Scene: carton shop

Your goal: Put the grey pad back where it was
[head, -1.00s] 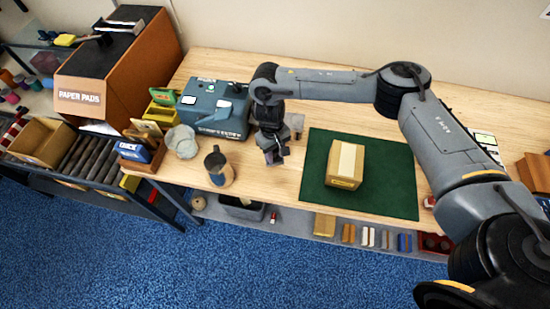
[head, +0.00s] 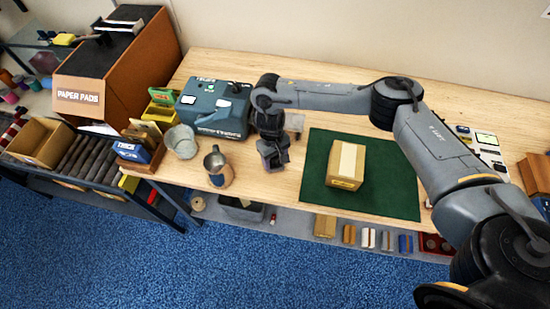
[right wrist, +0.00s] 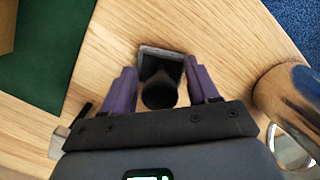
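In the right wrist view a dark grey squarish piece with a round black knob (right wrist: 160,65) sits between my gripper's fingertips. It looks like the grey pad, but I cannot be sure. My right gripper (head: 273,160) points down over the wooden table, between the metal mug and the green mat. Its two purple fingers also show in the right wrist view (right wrist: 161,75), apart, on either side of the grey piece. I cannot tell whether they press on it. In the head view the piece is not clear, as the gripper hides that spot. My left gripper is not in view.
A metal mug (head: 218,167) stands close left of the gripper. A green mat (head: 395,192) with a cardboard box (head: 345,165) lies to the right. A blue-grey machine (head: 213,108) stands behind at left. Bare table (head: 265,187) shows near the front edge.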

